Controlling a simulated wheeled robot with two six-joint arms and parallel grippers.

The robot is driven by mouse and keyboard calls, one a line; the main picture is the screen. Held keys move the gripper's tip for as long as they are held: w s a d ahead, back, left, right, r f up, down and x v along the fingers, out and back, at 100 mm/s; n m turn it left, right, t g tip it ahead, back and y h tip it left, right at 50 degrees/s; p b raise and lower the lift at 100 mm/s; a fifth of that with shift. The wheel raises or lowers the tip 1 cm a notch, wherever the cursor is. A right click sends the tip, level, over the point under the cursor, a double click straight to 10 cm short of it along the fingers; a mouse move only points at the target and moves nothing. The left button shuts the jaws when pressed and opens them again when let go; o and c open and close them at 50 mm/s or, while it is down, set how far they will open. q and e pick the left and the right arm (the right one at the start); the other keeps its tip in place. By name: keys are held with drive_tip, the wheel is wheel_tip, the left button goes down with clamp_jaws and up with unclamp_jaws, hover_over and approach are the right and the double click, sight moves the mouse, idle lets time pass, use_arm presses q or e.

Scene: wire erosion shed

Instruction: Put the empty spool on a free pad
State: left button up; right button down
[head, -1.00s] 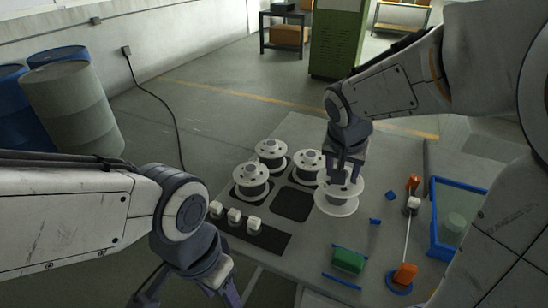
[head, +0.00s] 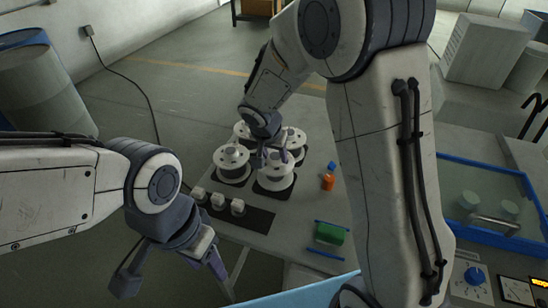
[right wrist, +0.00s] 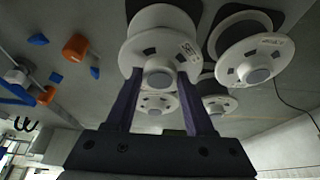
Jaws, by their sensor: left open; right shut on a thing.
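My right gripper (head: 267,158) is shut on a pale spool (head: 272,180), held at its hub. The spool is upright over the black pad (head: 287,192) at the front right of the group; whether it touches the pad I cannot tell. The held spool also shows between the fingers in the right wrist view (right wrist: 162,50). Other spools stand at the left (head: 232,162), at the back, partly hidden by the gripper (head: 240,130), and at the right (head: 295,139). My left gripper (head: 170,274) is open and empty, off the table's front left.
A black strip with white blocks (head: 219,202) lies in front of the spools. A blue-rimmed tray (head: 485,237) is at the right. My right arm hides the table's right part.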

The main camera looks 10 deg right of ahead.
drive_tip(key=shift+f, duration=0.9)
drive_tip(key=shift+f+b, duration=0.25)
drive_tip(key=shift+b, duration=0.1)
drive_tip(key=shift+c, duration=1.3)
unclamp_jaws()
drive_tip(key=shift+r, duration=0.1)
